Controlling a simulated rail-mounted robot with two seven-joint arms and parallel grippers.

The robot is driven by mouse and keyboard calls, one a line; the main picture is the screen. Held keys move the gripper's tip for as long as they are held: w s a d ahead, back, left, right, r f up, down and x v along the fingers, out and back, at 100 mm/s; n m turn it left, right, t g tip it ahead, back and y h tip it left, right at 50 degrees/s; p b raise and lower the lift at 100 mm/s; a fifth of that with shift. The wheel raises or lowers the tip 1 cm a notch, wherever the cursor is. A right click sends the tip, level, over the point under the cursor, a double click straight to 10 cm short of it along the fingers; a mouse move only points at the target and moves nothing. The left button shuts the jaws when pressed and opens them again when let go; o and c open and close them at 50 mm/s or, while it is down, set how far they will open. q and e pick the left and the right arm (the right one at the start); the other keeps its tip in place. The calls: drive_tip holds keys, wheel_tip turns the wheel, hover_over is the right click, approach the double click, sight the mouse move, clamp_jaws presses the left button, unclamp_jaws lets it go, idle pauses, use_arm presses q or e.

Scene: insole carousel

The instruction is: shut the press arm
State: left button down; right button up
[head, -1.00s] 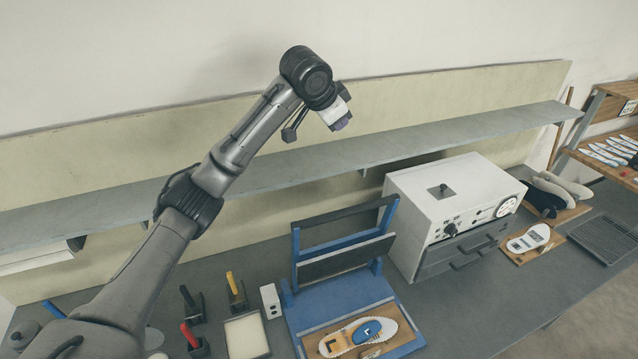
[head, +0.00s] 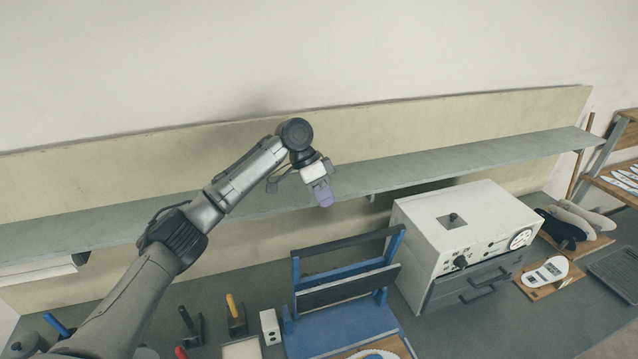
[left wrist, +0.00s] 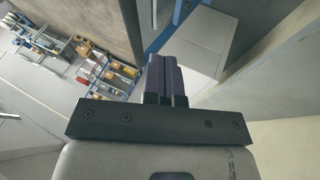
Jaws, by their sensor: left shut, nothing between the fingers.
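The press has a blue base (head: 345,330) on the bench. Its press arm, a blue frame with a dark top bar (head: 348,242) and a dark plate (head: 348,286), stands raised and tilted back. Part of an insole (head: 374,355) shows on the base at the bottom edge of the head view. My left gripper (head: 322,194) is shut and empty, its purple fingers pointing down above and behind the raised arm, apart from it in the picture. Its shut fingers also show in the left wrist view (left wrist: 167,78). My right gripper is not in view.
A white oven-like box (head: 460,225) with a dial and drawers stands right of the press. A long grey shelf (head: 430,177) runs along the wall behind. Left of the press are a small white block (head: 270,326) and upright-handled tools (head: 236,314). Insoles on boards (head: 548,272) lie at right.

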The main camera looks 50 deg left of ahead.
use_arm(q)
drive_tip(key=s+d+f+p, duration=0.1)
drive_tip(key=d+f, duration=0.4)
drive_tip(key=shift+d+p, duration=0.2)
drive_tip(key=shift+p, duration=0.2)
drive_tip(key=shift+s, duration=0.1)
